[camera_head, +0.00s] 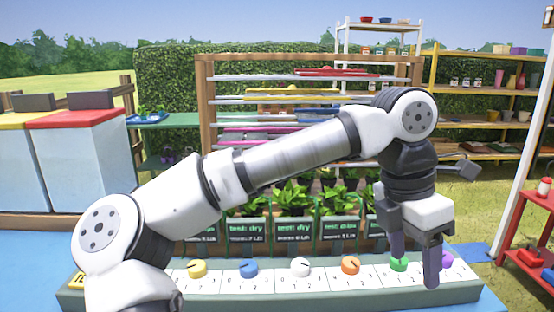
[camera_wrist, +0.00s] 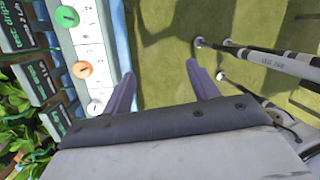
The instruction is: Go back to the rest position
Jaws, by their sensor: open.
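My gripper (camera_head: 416,262) hangs from the bent arm at the right of the head view, fingers down, over the right part of the dial panel (camera_head: 127,290). In the wrist view my gripper (camera_wrist: 163,85) shows its two purple-grey fingers apart, with nothing between them but ground. The wrist view also shows the green knob (camera_wrist: 67,16), the orange knob (camera_wrist: 82,70) and the white knob (camera_wrist: 95,107).
Potted plants (camera_head: 292,200) with labelled boxes stand behind the panel, partly covered by my arm. A wooden rack (camera_head: 205,110) rises behind them. A red cart (camera_head: 540,235) stands at the right. Bins (camera_head: 80,150) stand at the left. Grass (camera_head: 470,228) is open right of the panel.

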